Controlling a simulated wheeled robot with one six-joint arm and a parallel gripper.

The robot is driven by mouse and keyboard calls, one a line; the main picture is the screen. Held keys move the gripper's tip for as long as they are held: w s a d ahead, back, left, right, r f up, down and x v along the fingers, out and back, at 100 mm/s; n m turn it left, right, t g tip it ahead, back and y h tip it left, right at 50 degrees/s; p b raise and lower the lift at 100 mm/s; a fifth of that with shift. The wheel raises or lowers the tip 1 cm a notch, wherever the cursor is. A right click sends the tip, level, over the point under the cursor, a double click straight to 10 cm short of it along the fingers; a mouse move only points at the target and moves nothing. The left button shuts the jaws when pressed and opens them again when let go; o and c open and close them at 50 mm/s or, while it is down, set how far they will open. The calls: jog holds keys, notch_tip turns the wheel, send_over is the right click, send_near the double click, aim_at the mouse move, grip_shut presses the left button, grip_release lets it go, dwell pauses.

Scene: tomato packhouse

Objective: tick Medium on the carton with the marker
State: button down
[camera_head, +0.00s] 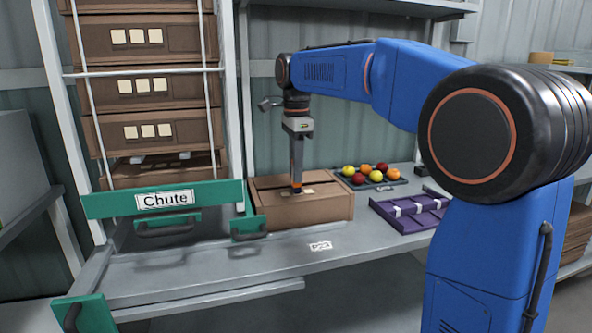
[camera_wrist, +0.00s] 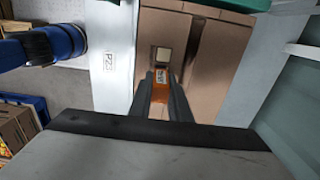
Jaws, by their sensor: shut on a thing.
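The brown cardboard carton (camera_head: 318,212) sits closed on the grey bench, just right of the chute. Pale label squares show on its top, partly hidden by my gripper. My gripper (camera_head: 296,180) points straight down over the carton's top, shut on the marker (camera_head: 297,189), whose orange part shows below the fingers. In the wrist view the orange marker (camera_wrist: 160,92) is between the dark fingers, and one pale square (camera_wrist: 162,56) on the carton (camera_wrist: 222,62) lies just beyond it. I cannot tell whether the tip touches the carton, or read the labels or any tick.
The green-fronted chute (camera_head: 110,203) with stacked cartons (camera_head: 150,92) stands at the left. A tray of red, yellow and orange tomatoes (camera_head: 367,172) and a purple divided tray (camera_head: 400,217) lie right of the carton. The bench front (camera_head: 270,262) is clear around a small printed label (camera_head: 320,246).

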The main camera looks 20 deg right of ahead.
jog(key=shift+w+d, duration=0.2)
jog(key=shift+r, duration=3)
